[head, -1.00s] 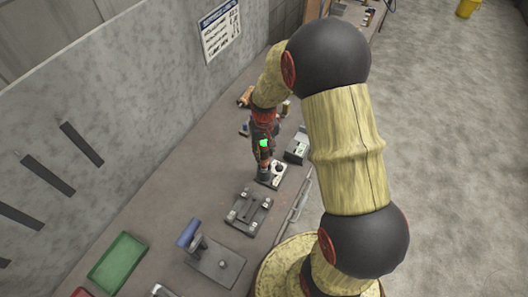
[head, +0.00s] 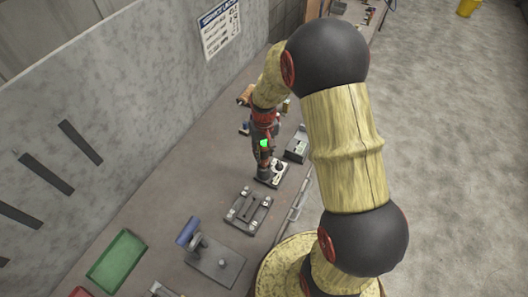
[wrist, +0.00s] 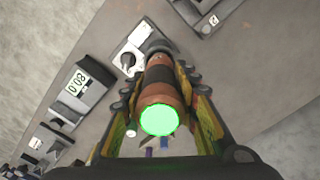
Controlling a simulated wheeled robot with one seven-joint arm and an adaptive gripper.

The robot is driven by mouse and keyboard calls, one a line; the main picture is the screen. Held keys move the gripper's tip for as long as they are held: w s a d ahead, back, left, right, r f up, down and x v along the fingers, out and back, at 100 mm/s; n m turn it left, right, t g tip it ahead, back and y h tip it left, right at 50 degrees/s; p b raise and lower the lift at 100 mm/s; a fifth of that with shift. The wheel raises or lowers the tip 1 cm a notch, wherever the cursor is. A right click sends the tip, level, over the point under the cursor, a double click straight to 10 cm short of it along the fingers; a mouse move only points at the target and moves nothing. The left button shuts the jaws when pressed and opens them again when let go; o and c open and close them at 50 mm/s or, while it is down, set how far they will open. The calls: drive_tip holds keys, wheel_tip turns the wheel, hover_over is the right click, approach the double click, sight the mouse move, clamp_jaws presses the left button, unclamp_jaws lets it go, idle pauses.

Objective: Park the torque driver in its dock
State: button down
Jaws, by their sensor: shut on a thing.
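The torque driver (head: 264,158) has an orange-brown body and a glowing green end cap. My gripper (head: 264,133) is shut on it and holds it roughly upright over the bench. In the wrist view my gripper's fingers (wrist: 160,92) flank the driver (wrist: 158,88), whose green cap faces the camera. The driver's dark lower end is at or just above a small white plate (head: 277,176), perhaps the dock.
A box with a digital readout (wrist: 80,88) stands beside the plate. A grey fixture (head: 249,209), a stand with a blue cylinder (head: 216,262) and a green tray (head: 117,260) lie nearer on the bench. A wall (head: 110,110) runs along the bench's left side.

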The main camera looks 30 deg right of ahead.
sight(264, 143)
drive_tip(key=shift+f+b, duration=1.2)
drive_tip(key=shift+f, duration=0.6)
idle(1.8)
drive_tip(key=c, duration=1.3)
unclamp_jaws()
drive_tip(key=shift+c, duration=0.2)
drive_tip(key=shift+o, duration=0.4)
wheel_tip(264, 143, up, 12)
